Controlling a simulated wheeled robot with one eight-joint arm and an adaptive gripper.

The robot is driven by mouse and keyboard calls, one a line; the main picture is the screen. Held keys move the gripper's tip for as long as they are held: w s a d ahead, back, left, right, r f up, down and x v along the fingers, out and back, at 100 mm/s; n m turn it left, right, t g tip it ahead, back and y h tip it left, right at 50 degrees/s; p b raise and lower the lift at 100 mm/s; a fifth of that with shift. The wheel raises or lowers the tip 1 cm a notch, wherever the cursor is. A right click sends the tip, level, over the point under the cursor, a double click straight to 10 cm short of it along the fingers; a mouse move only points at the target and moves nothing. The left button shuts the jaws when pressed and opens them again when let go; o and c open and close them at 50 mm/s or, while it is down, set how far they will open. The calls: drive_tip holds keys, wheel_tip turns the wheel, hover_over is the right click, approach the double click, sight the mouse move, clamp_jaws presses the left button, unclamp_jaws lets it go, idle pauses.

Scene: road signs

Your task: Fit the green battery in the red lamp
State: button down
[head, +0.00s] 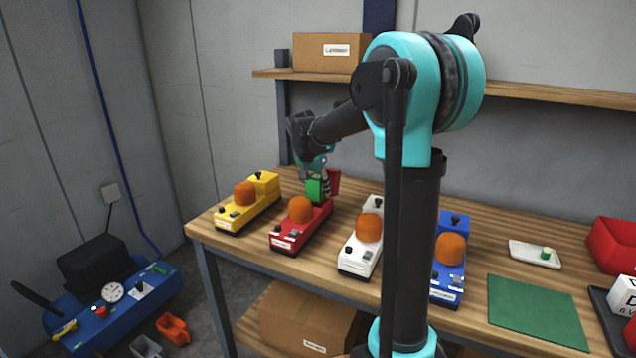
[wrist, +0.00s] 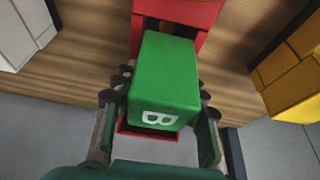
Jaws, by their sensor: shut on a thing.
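The red lamp (head: 291,238), with an orange dome, stands on the wooden table between the yellow and white lamps. A red flap (head: 333,181) stands up at its back end. The green battery (head: 314,190) is at that back end, beside the flap. My gripper (head: 317,170) is shut on it from above. In the wrist view the battery (wrist: 165,75), marked with a white B, sits between the two fingers of my gripper (wrist: 163,95). Red lamp parts (wrist: 180,14) show above and below it. The battery hides most of the compartment, so I cannot tell how deep it sits.
A yellow lamp (head: 232,216) stands left of the red one; a white lamp (head: 355,257) and a blue lamp (head: 447,284) stand to the right. Further right are a green mat (head: 537,311), a white dish (head: 522,252) and a red bin (head: 612,246). A shelf (head: 540,92) runs behind.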

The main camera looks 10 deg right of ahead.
sight(318, 201)
wheel_tip(318, 201, down, 2)
drive_tip(key=shift+s+f, duration=0.45)
drive_tip(key=shift+f, duration=0.3)
drive_tip(key=c, duration=2.3)
unclamp_jaws()
drive_tip(key=shift+f, duration=0.25)
drive_tip(key=o, duration=0.4)
drive_tip(key=shift+w+f, duration=0.4)
drive_tip(key=shift+f, duration=0.15)
drive_tip(key=shift+s, duration=0.1)
drive_tip(key=shift+c, duration=0.7)
drive_tip(key=shift+f, duration=0.1)
drive_tip(key=o, duration=2)
drive_tip(key=shift+o, duration=0.2)
